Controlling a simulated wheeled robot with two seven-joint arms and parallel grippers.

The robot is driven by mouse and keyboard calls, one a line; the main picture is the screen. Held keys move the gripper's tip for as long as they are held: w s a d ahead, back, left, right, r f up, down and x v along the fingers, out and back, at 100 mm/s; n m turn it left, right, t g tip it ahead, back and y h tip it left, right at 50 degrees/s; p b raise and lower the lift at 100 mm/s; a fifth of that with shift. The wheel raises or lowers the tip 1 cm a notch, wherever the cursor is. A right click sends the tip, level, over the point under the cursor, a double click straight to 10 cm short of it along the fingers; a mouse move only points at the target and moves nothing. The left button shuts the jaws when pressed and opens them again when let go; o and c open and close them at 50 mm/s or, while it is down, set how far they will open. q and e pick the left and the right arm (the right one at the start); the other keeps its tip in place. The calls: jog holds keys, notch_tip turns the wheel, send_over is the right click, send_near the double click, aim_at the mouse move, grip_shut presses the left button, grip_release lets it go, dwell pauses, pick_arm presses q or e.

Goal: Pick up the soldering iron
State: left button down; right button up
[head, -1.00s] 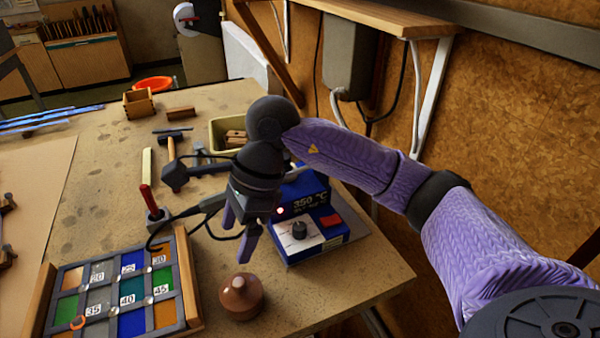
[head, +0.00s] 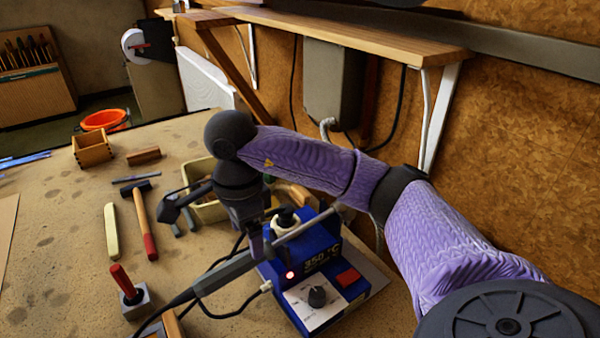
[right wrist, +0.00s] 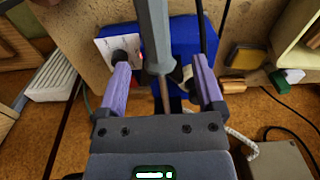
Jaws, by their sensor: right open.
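The soldering iron (head: 228,272) has a grey handle, a thin metal shaft and a dark cord. In the head view it slants up to the right across the front of the blue soldering station (head: 325,262), which reads 350 °C. My right gripper (head: 262,240) is open at the iron, pointing down and partly hiding it. In the right wrist view, the iron's grey handle (right wrist: 153,30) and shaft lie between my two purple fingers (right wrist: 161,68), with a gap on each side. Whether the iron is at fingertip depth is hard to tell. My left gripper is not in view.
A hammer (head: 142,220), a pale bar (head: 111,231) and a red-handled tool in a grey block (head: 131,295) lie to the left. A beige bin (head: 205,210) stands behind the gripper. The wall and shelf (head: 350,35) bound the right side.

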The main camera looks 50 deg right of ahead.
aim_at(249, 253)
jog(key=f, duration=0.6)
jog(key=shift+s+a+f+b, duration=0.2)
jog(key=shift+s+b, duration=0.05)
jog(key=shift+b, duration=0.1)
grip_shut()
